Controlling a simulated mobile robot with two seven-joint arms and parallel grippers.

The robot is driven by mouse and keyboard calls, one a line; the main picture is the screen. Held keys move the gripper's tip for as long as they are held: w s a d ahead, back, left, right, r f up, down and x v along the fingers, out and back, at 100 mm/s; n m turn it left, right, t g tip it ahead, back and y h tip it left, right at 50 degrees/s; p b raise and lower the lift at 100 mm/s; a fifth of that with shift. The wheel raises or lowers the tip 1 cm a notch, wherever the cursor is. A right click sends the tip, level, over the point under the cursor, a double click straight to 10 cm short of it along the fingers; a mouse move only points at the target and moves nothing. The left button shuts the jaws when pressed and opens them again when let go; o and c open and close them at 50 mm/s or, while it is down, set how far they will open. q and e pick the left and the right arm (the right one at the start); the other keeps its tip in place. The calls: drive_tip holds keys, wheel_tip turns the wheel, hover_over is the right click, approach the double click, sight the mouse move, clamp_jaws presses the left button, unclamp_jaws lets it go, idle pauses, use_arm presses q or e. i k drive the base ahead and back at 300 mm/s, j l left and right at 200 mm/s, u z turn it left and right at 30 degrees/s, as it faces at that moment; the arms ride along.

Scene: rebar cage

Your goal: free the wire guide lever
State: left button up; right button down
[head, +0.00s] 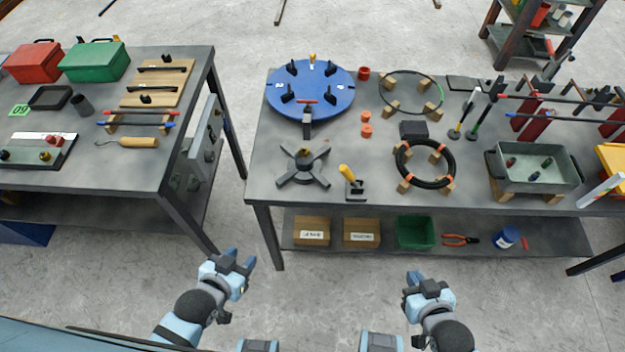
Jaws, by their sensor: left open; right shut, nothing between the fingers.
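A small device with a yellow-handled lever (347,171) on a dark base stands near the front edge of the right workbench (262,172); the handle leans up and left. A blue round turntable (338,110) with several black posts and a red-tipped bar at its front stands behind it. I cannot tell for sure which of these is the wire guide lever, or what holds it. My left gripper (241,259) is open and empty, in front of the bench, below and left of the yellow handle. My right gripper (422,279) is shut and empty, in front of the bench, below and right of it.
A dark four-armed spider (303,167) sits left of the yellow handle. A black coil (425,164) on wooden blocks and a grey tray (535,168) stand to the right. A lower shelf holds cardboard boxes (312,231) and a green bin (415,232). A gap separates the left workbench (120,175).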

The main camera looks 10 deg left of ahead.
sight(345, 171)
drive_tip(key=j, duration=0.95)
drive_tip(key=k+j, duration=0.15)
drive_tip(key=j, duration=0.75)
